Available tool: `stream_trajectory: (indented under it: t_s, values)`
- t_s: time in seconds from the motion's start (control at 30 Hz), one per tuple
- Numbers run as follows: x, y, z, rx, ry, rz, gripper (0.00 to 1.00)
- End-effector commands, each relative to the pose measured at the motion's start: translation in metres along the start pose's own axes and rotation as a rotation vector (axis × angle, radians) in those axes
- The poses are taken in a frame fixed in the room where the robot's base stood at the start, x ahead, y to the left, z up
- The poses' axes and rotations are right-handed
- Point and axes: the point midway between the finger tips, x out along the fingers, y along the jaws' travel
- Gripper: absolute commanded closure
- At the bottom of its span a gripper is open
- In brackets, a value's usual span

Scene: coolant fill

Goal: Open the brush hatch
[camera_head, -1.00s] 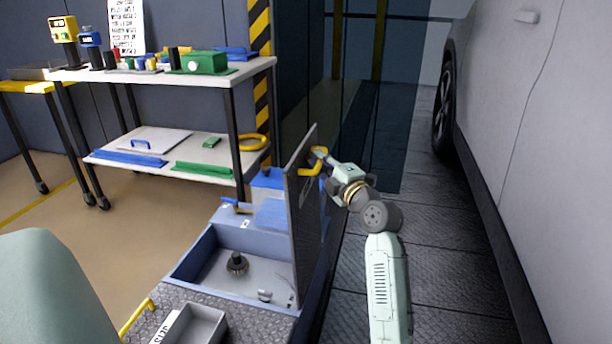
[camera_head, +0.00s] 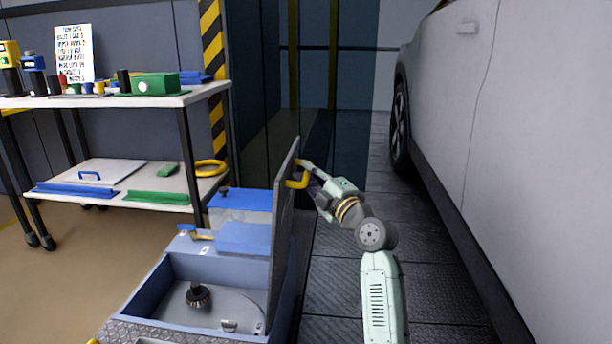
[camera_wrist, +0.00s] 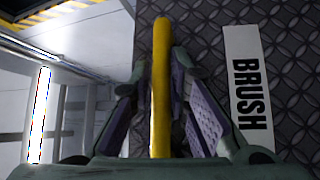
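The brush hatch lid (camera_head: 284,225) stands about upright at the right side of the open blue-grey compartment (camera_head: 160,285). Its yellow handle (camera_head: 303,181) sits on the face turned right, near the top edge. My gripper (camera_head: 312,178) is at this handle, right of the lid. In the wrist view the yellow handle (camera_wrist: 160,90) runs between my fingers, which close in on it from both sides. The "BRUSH" label (camera_wrist: 246,92) is on the dark tread plate beside it. A dark round brush (camera_head: 197,295) lies inside the compartment.
Blue lids (camera_head: 243,238) lie behind the compartment. A shelf cart (camera_head: 130,100) with tools stands at the back left. A silver car (camera_head: 500,110) stands on the right, past the dark floor strip (camera_head: 335,280) beside my arm.

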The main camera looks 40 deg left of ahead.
Motion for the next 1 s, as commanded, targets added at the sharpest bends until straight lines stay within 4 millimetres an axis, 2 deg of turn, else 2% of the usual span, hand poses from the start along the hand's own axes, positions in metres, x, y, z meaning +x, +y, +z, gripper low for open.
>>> stream_trajectory:
  t_s: [0.3, 0.43, 0.57, 0.8, 1.0]
  values:
    - [0.0, -0.001, -0.002, 0.002, 0.004, -0.002, 0.79]
    - [-0.008, -0.001, -0.001, 0.002, 0.003, -0.002, 0.79]
    - [-0.029, -0.001, 0.0, 0.002, 0.001, 0.0, 0.79]
    - [-0.081, -0.001, 0.0, 0.001, 0.0, -0.001, 0.79]
    - [-0.111, 0.0, 0.0, 0.001, 0.001, 0.0, 0.79]
